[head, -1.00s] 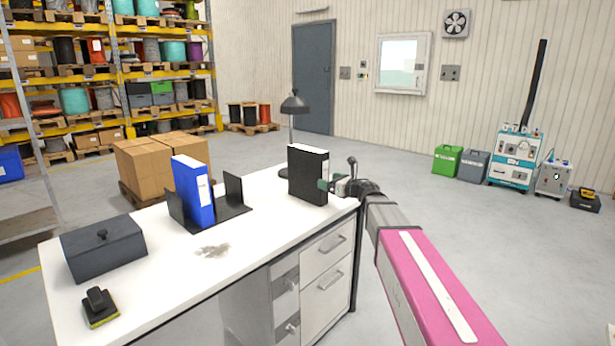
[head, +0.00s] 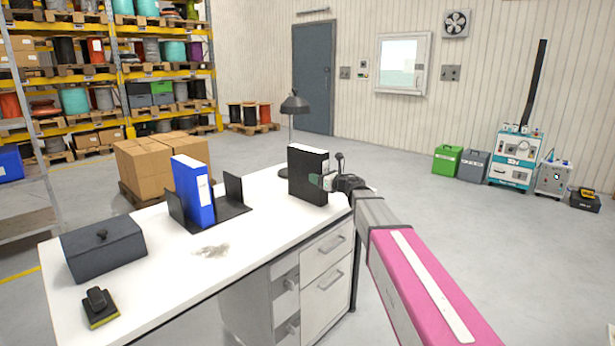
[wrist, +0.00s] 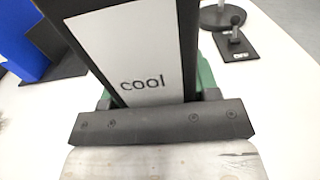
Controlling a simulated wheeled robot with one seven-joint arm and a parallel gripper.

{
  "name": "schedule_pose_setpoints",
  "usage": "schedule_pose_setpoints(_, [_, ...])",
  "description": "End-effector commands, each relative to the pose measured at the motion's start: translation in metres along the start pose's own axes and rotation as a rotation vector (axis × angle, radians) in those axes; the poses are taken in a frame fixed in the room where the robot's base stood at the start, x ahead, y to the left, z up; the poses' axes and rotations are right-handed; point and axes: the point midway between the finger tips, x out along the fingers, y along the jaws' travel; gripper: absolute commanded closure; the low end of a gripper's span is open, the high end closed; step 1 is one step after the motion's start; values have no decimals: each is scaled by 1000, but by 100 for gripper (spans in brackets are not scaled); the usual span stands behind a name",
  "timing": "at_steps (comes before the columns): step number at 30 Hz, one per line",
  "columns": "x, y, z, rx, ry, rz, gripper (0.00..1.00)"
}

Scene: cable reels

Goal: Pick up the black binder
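The black binder (head: 308,175) stands upright on the white desk, near its right back edge. My gripper (head: 322,181) is at the binder's right side, at about mid height. In the wrist view, the binder's white spine label (wrist: 135,55) reads "cool". The green fingers of my gripper (wrist: 155,88) lie on either side of the spine, close to the binder's sides. The gripper looks open around the binder; any contact is hard to make out. The fingertips are partly hidden by the binder.
A blue binder (head: 192,190) stands in a dark bookend holder (head: 235,190) to the left. A desk lamp (head: 293,105) stands just behind the black binder.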

Motion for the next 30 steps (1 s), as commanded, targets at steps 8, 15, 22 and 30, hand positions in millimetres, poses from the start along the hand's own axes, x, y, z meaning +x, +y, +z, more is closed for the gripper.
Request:
schedule_pose_setpoints(8, [0,0,1,1,-2,0,88])
schedule_pose_setpoints(15, [0,0,18,-1,-3,0,88])
schedule_pose_setpoints(22, [-1,20,51,0,-2,4,88])
schedule_pose_setpoints(30, [0,73,83,-1,-2,2,88])
